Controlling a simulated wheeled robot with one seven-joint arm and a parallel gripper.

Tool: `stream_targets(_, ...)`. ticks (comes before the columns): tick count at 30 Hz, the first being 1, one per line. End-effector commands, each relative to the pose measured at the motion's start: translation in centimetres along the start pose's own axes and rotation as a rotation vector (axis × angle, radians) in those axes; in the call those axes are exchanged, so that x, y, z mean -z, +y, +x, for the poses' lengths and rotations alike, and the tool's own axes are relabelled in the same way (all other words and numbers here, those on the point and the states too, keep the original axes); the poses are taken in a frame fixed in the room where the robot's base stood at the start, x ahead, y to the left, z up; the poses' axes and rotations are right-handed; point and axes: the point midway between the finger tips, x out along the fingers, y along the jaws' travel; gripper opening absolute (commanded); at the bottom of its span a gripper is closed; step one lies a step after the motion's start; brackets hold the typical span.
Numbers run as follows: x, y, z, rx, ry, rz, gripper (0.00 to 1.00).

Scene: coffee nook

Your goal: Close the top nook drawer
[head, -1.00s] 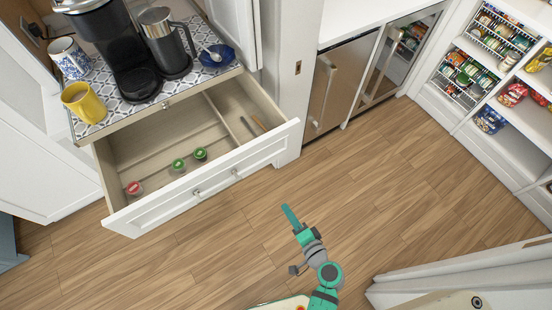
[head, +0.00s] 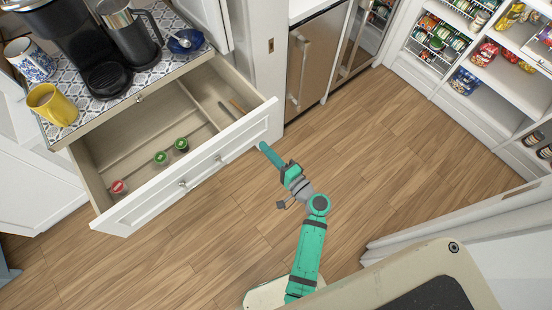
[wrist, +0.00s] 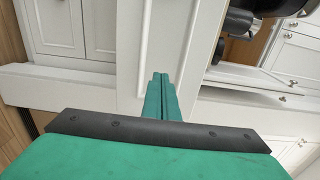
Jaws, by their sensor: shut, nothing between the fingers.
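The top nook drawer (head: 150,202) is pulled well open in the head view, with its white front panel facing me. Inside it lie two green pods (head: 161,157), one red-topped pod (head: 119,187) and thin utensils (head: 232,108) behind a divider. My gripper (head: 264,147) is shut and empty, just in front of the right part of the drawer front. In the wrist view the shut green fingers (wrist: 161,95) point at white cabinetry, and I cannot tell whether they touch the drawer front.
A tiled counter (head: 150,86) above the drawer holds a coffee maker (head: 75,40), a carafe, a yellow mug (head: 52,104), a patterned mug and a blue bowl (head: 186,41). Steel-fronted appliances (head: 315,65) and pantry shelves stand right. The wood floor (head: 370,150) between is clear.

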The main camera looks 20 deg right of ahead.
Motion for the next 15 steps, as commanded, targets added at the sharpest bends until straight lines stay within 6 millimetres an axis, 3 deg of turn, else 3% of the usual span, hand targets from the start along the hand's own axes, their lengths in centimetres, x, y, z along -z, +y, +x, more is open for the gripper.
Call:
stream_targets(6, 0.0, 0.0, 3.2, 0.0, 0.0, 0.0, 0.0)
stream_targets(15, 0.0, 0.0, 4.7, 0.0, 0.0, 0.0, 0.0)
